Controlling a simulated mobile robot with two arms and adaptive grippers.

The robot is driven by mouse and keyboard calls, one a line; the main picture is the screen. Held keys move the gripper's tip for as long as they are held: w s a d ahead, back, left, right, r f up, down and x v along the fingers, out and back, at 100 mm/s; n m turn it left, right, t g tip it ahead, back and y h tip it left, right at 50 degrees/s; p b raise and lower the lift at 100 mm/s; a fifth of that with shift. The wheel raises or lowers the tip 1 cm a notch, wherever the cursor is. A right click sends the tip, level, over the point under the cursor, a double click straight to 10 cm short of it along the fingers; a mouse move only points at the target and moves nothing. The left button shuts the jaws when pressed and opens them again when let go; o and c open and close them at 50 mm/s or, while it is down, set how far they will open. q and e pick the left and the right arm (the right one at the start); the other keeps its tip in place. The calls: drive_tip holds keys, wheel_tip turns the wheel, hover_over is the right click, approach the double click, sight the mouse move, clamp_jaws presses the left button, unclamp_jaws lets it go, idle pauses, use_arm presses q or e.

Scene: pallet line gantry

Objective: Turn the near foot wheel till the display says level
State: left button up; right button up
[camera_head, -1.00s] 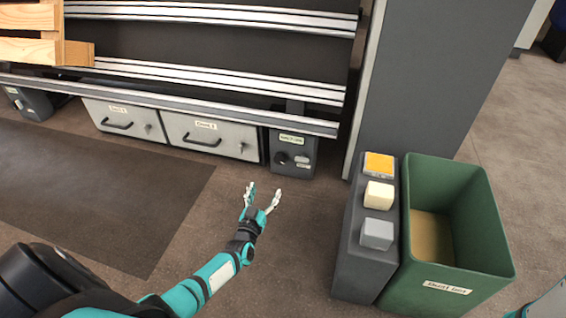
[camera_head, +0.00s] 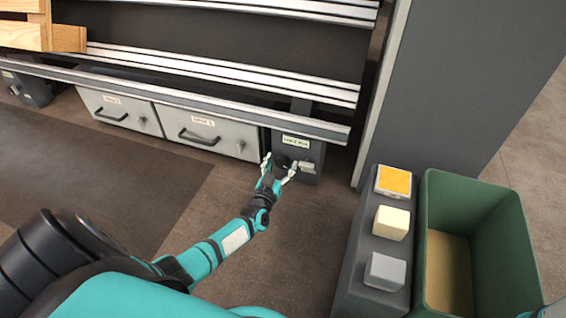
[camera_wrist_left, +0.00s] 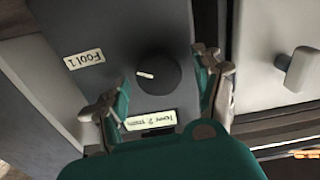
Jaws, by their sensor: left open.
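The dark foot block (camera_head: 313,151) stands under the right end of the rail. Its black round foot wheel (camera_head: 283,160) is partly hidden by my left gripper (camera_head: 279,172). In the left wrist view the wheel (camera_wrist_left: 158,75) shows a white mark pointing left. My left gripper (camera_wrist_left: 163,88) is open there, with one finger on each side of the wheel; I cannot tell if they touch it. I cannot make out a level reading. My right gripper is not in view.
Grey drawers (camera_head: 206,134) with black handles sit left of the block. A grey column (camera_head: 440,90) rises to its right. A stand (camera_head: 350,285) with yellow, cream and grey blocks and a green bin (camera_head: 430,205) are nearer right. The floor between is clear.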

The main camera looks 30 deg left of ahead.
use_arm(q)
drive_tip(key=c, duration=1.2)
drive_tip(key=m+p, duration=0.2)
drive_tip(key=m, duration=0.1)
drive_tip(key=shift+d+r, duration=0.1)
drive_tip(key=m+p, duration=0.1)
drive_tip(key=m, duration=0.2)
drive_tip(key=shift+m+p, duration=0.3)
drive_tip(key=shift+p, duration=0.1)
drive_tip(key=m, duration=0.4)
drive_tip(key=shift+d+f+m+p, duration=0.2)
drive_tip(key=shift+m+p, duration=0.1)
drive_tip(key=shift+p, duration=0.1)
drive_tip(key=shift+m, duration=2.2)
